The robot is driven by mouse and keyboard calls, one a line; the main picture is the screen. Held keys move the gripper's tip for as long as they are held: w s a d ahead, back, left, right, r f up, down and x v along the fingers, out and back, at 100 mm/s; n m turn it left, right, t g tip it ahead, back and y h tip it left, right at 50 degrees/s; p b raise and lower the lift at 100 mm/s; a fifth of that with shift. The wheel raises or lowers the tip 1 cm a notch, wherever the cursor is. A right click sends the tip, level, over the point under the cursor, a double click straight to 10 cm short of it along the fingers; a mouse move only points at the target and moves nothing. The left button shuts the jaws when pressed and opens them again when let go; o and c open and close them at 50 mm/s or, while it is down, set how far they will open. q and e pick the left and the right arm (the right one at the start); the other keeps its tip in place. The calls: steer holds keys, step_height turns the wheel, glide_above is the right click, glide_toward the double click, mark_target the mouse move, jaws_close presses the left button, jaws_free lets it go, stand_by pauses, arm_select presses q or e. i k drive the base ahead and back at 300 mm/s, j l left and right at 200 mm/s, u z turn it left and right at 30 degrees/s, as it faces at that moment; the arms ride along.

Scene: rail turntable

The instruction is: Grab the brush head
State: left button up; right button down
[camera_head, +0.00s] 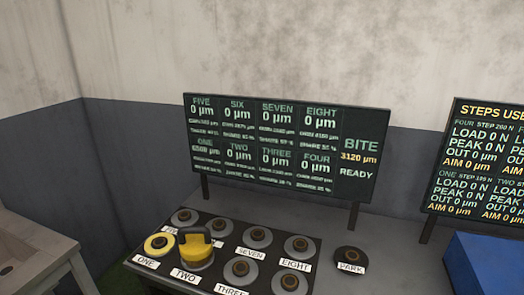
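A yellow round block with a dark arched handle (197,250) stands upright over the place labelled TWO on the dark station board (222,285). It may be the brush head, but I cannot tell for certain. No gripper touches it. Its handle partly hides the round pad behind it. Neither of my grippers is in view.
The board holds several grey round pads with brown centres; the ONE pad (159,245) is yellow. A dark PARK pad (350,257) sits to the right. A display (285,147) reading READY stands behind. A blue box (485,262) is at right, a table (35,252) at left.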

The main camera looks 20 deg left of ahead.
mark_target(195, 247)
steer(key=u, duration=1.35)
